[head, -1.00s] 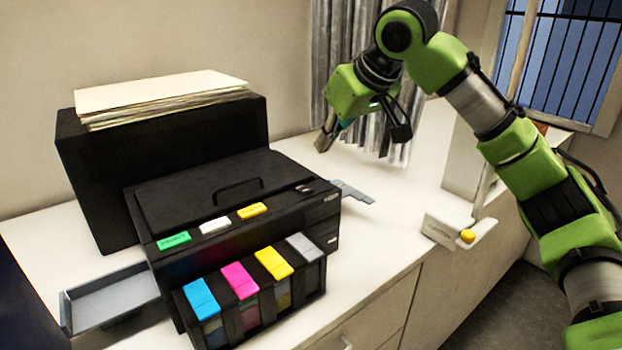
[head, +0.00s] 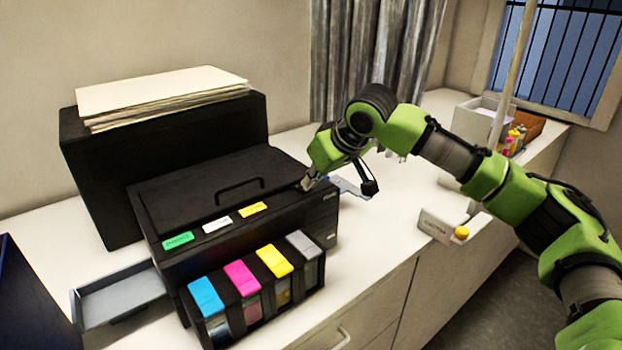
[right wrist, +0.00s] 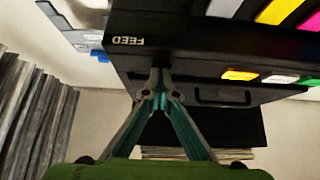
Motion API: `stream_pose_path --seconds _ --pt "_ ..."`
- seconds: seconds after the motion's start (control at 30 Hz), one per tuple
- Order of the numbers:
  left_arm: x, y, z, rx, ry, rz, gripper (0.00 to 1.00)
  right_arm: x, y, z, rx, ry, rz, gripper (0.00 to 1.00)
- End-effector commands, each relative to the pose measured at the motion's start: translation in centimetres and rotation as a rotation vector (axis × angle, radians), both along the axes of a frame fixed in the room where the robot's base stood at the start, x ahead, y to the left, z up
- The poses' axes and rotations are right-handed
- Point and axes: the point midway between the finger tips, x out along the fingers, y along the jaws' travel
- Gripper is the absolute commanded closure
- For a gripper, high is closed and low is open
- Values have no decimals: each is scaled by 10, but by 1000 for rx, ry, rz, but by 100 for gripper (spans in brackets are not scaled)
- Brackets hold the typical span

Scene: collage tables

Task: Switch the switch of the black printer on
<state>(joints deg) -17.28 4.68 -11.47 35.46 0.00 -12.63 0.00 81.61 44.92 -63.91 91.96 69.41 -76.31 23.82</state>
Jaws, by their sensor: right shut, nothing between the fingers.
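The black printer (head: 216,194) stands on the white counter, with green, white and yellow labels and several coloured ink tanks at its front. My right gripper (head: 308,184) is shut and empty. Its fingertips are at the right front corner of the printer's top, where the small switch sits; they hide the switch, and I cannot tell its state. In the right wrist view the picture is turned over, and my closed fingertips (right wrist: 158,76) meet the printer's dark edge (right wrist: 190,62) near the word FEED. Contact is not clear. My left gripper is not in view.
A tall black box (head: 85,180) with a paper stack (head: 160,92) stands behind the printer. A grey tray (head: 115,295) sticks out at left. The front counter is clear.

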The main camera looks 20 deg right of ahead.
Motion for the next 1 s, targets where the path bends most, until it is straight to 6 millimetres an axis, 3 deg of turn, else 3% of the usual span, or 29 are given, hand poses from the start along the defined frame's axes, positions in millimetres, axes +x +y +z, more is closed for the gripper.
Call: stream_pose_path --seconds 0.17,0.33,0.4,0.67,1.0 --pt "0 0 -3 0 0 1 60 0 0 -3 3 -6 1 100" --pt "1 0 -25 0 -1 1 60 0 0 -20 29 -78 1 100" --pt "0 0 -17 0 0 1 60 1 1 -8 31 -82 1 100" --pt "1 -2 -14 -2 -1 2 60 1 1 -7 29 -80 0 100" --pt "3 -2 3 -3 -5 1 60 1 1 6 29 -79 0 100"
